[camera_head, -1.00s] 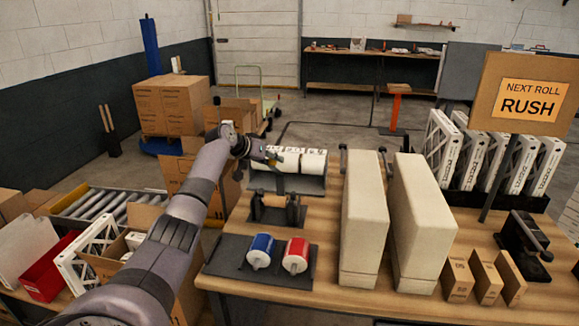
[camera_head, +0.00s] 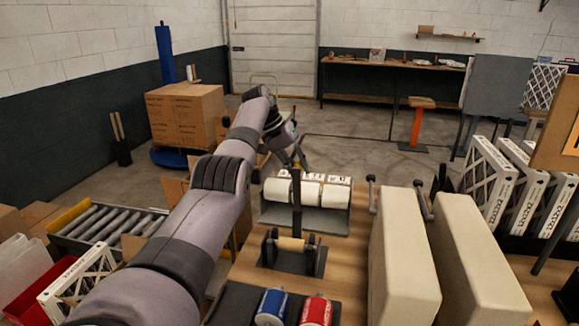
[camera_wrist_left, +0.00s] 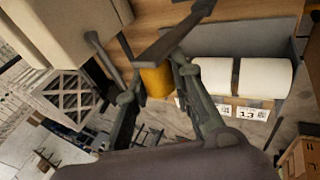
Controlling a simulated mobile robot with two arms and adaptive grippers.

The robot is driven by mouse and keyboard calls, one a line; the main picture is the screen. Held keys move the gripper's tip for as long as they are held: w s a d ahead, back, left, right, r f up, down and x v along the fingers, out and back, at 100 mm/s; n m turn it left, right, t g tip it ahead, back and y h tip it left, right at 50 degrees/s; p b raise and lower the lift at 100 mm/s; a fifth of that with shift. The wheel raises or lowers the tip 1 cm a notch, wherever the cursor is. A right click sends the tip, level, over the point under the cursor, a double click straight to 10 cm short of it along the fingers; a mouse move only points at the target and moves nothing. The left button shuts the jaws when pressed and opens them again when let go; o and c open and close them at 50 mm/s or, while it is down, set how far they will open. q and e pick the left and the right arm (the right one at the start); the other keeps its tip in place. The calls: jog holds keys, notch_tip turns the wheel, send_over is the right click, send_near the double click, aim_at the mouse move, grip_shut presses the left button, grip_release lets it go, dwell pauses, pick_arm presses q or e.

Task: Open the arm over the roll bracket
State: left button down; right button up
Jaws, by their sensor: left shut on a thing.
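The roll bracket (camera_head: 292,262), a dark stand with a tan roller across it, is on the wooden table. Its dark arm (camera_head: 297,190) stands up above it, in front of the white rolls. My left gripper (camera_head: 301,160) is at the arm's upper end. In the left wrist view the dark arm (camera_wrist_left: 178,35) runs to between my left fingers (camera_wrist_left: 155,85), which are shut on its yellow-orange grip (camera_wrist_left: 156,80). The exact contact is partly hidden by the fingers. My right gripper is not in view.
A grey tray (camera_head: 325,219) with white labelled rolls (camera_head: 308,190) is behind the bracket. Two tall cream blocks (camera_head: 403,260) stand to the right. A blue roll (camera_head: 272,308) and a red roll (camera_head: 316,311) are in front. Cartons and a roller conveyor (camera_head: 108,224) are left.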

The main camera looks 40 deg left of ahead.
pick_arm(q)
jog(key=shift+w+a+f, duration=0.1)
dwell(0.4)
jog(key=c, duration=1.4)
grip_release()
jog(key=shift+w, duration=0.1)
jog(key=shift+o, duration=0.2)
jog(key=v, duration=0.7)
jog(key=shift+r, duration=0.25)
jog(key=shift+f, duration=0.1)
